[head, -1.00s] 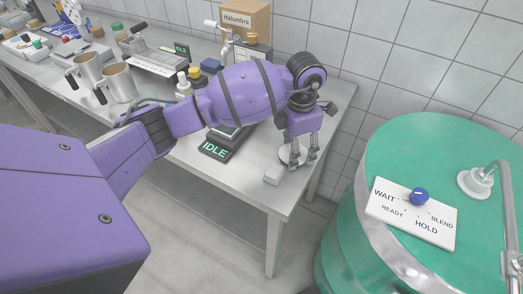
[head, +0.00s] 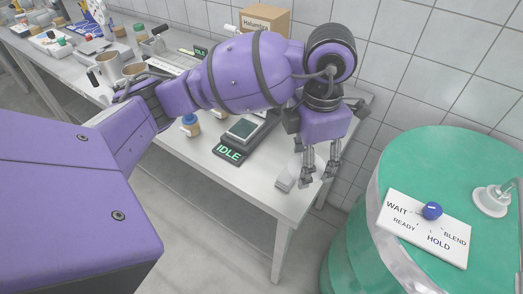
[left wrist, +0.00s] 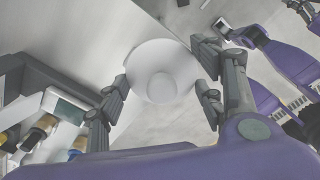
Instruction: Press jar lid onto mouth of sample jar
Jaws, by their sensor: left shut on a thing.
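My left gripper (head: 320,172) points down over the near right corner of the table. Its fingers are shut on a white round jar lid (left wrist: 152,92) with a raised knob in the middle, which shows between them in the left wrist view. In the head view the fingers partly hide this white disc (head: 297,166). I cannot tell how far it is above the table. Small amber jars, one with a blue top (head: 190,127), stand left of the scale; I cannot tell which is the sample jar.
A scale (head: 241,132) reading IDLE stands left of the gripper. A green drum (head: 455,165) with a WAIT/READY/BLEND/HOLD panel (head: 440,247) stands to the right. Metal mugs (head: 107,68) stand further left.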

